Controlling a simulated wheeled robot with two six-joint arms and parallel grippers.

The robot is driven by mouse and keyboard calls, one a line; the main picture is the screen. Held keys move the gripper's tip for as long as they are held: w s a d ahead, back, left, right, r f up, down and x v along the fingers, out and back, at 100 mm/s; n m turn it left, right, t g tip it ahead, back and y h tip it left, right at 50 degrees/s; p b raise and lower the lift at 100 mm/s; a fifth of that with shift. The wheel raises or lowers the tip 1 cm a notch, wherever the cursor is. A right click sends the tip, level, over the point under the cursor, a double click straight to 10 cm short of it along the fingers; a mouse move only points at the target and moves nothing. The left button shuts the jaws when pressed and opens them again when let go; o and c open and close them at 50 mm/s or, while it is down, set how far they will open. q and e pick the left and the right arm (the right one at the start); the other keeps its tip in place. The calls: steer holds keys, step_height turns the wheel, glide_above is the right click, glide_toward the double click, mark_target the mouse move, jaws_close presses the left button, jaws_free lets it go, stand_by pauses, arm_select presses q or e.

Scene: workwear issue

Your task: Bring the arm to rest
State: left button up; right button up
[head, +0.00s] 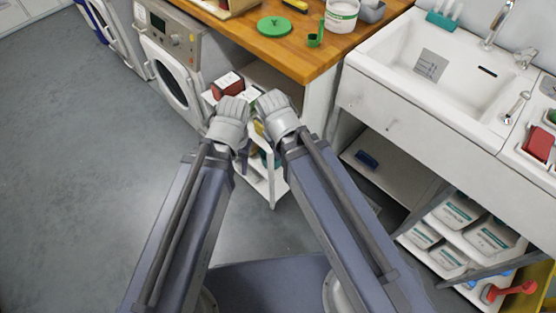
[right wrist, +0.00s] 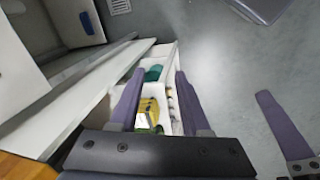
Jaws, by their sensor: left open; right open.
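Both my arms reach forward side by side from the bottom of the head view. My left gripper (head: 242,164) hangs below its wrist, in front of the small white shelf cart, and holds nothing that I can see. One of its purple fingers also shows at the right of the right wrist view. My right gripper (right wrist: 158,76) is open, its two purple fingers wide apart with nothing gripped. It points down toward the white cart (right wrist: 165,54), where a yellow item (right wrist: 148,108) and a teal item (right wrist: 152,74) lie. In the head view my right wrist hides its fingers.
A wooden counter (head: 240,35) holds a green lid (head: 274,27) and a white tub (head: 341,15). A washing machine (head: 172,62) stands at left, a white sink (head: 432,65) at right. White containers (head: 460,212) sit on a low shelf. The grey floor (head: 75,160) at left is clear.

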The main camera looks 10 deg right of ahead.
steer(key=shift+m+g+y, duration=0.4)
steer(key=shift+g, duration=0.4)
steer(key=s+a, duration=0.1)
steer(key=s, duration=0.1)
steer(key=s+a, duration=0.1)
steer(key=shift+s+a+f, duration=0.15)
steer(key=shift+s+a, duration=0.05)
steer(key=shift+s, duration=0.2)
